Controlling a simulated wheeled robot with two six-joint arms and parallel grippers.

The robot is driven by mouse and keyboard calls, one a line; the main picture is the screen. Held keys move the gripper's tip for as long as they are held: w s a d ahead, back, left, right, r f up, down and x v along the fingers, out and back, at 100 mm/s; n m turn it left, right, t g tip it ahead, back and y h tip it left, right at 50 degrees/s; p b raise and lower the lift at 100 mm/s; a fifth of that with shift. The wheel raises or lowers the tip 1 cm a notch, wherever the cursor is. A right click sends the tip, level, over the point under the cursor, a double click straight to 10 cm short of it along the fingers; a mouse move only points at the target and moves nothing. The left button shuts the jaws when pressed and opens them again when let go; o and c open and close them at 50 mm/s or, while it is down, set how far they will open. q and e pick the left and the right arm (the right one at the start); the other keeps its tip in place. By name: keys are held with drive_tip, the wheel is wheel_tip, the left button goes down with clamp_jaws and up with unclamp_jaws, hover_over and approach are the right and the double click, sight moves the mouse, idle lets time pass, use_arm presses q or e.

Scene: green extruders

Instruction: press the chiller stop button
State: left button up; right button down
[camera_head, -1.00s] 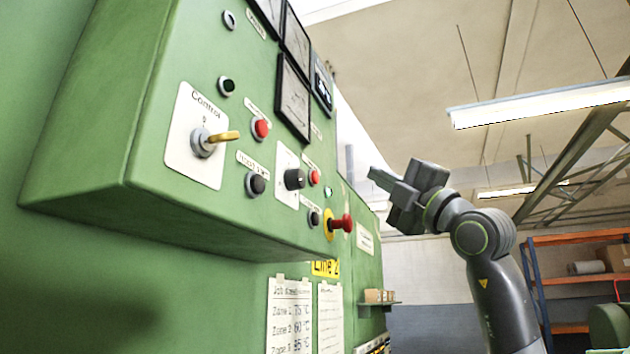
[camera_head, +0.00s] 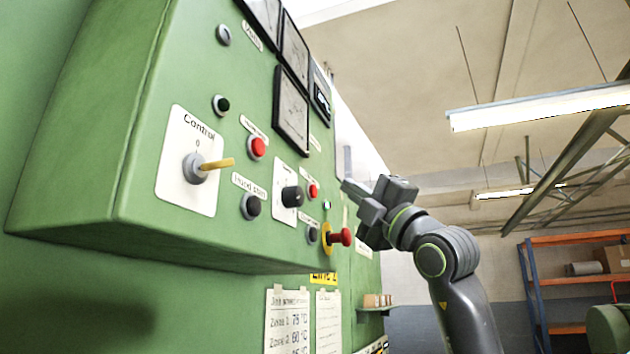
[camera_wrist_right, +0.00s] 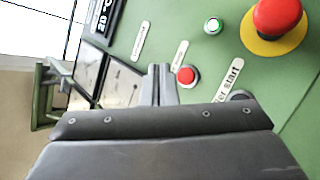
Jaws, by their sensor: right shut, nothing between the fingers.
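The green control panel (camera_head: 150,225) carries several buttons. A small red button (camera_head: 313,191) sits right of a black knob; it also shows in the right wrist view (camera_wrist_right: 186,75), with a label too small to read. Below it, a dark button (camera_head: 312,235) has a label ending in "er start" in the right wrist view (camera_wrist_right: 228,80). My right gripper (camera_head: 346,186) is shut and empty, its fingertips pointing at the panel. In the wrist view the fingertips (camera_wrist_right: 160,75) appear just left of the small red button; contact cannot be told. My left gripper is out of view.
A red mushroom button on a yellow ring (camera_head: 340,237) juts out beside the dark button. A yellow-handled Control switch (camera_head: 197,167) and a larger red button (camera_head: 258,147) are farther left. Open room is at right.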

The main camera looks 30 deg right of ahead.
sight(313, 191)
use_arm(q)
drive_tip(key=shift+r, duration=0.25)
use_arm(e)
drive_tip(key=shift+w+a, duration=1.05)
drive_tip(key=shift+w, duration=0.2)
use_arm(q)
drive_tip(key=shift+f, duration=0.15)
use_arm(e)
drive_tip(key=shift+w+a, duration=0.1)
idle(0.8)
use_arm(q)
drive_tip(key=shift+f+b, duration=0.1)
drive_tip(key=shift+b, duration=0.25)
use_arm(e)
drive_tip(key=shift+w+a, duration=0.2)
